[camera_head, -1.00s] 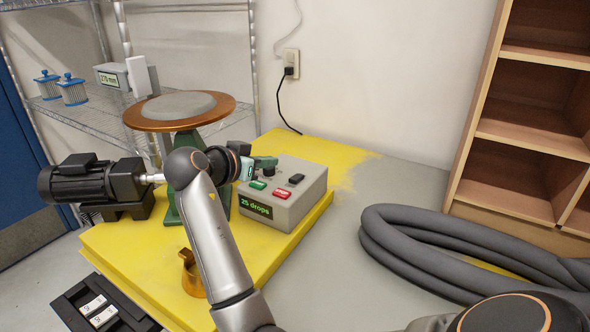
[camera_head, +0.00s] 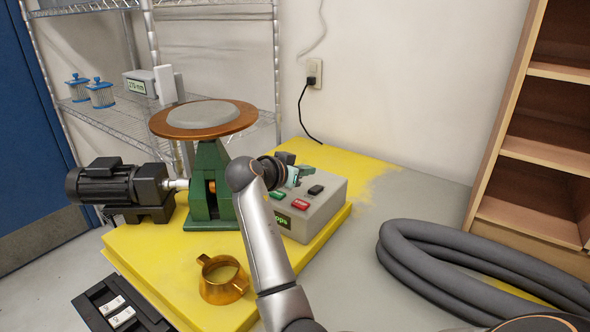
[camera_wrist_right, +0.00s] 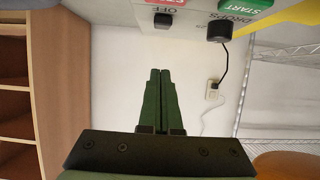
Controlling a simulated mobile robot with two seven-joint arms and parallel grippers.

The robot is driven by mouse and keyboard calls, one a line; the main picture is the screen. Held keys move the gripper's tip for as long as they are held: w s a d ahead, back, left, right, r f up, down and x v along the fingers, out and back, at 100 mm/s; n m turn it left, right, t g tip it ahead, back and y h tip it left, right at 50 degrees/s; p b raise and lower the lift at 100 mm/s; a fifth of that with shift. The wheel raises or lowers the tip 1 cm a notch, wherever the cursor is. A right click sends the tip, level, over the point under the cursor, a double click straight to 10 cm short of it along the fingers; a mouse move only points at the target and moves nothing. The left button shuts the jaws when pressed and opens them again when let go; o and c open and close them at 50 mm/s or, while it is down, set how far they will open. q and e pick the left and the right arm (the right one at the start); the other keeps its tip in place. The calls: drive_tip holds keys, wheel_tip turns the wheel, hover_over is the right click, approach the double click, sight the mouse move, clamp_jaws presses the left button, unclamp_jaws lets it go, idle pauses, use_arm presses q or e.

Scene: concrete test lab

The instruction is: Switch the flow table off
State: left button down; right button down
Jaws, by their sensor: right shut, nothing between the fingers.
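The flow table has a round copper-rimmed top (camera_head: 243,121) with a grey mass on it, a green pedestal (camera_head: 211,205) and a black motor (camera_head: 103,186) at its left. Its grey control box (camera_head: 328,207) carries a green button (camera_head: 277,195), a red button (camera_head: 300,204) and a black switch (camera_head: 315,190). In the right wrist view the black switch (camera_wrist_right: 163,20) is marked OFF, beside a black DROPS knob (camera_wrist_right: 219,32). My right gripper (camera_head: 303,171) is shut and empty at the box's back; its green fingers (camera_wrist_right: 160,72) appear apart from the switch. My left gripper is out of view.
A brass ring mould (camera_head: 222,289) stands on the yellow slab (camera_head: 165,262). Thick grey hoses (camera_head: 450,256) lie on the right, near a wooden shelf (camera_head: 540,153). A wire rack (camera_head: 110,118) stands behind on the left. A cord runs to a wall outlet (camera_head: 314,70).

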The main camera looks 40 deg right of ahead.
sight(308, 197)
drive_tip(key=shift+x, duration=1.1)
wheel_tip(308, 197, down, 3)
drive_tip(key=shift+r, duration=0.25)
drive_tip(key=shift+a+f+p, duration=0.15)
drive_tip(key=shift+f+p, duration=0.15)
drive_tip(key=shift+f, duration=0.55)
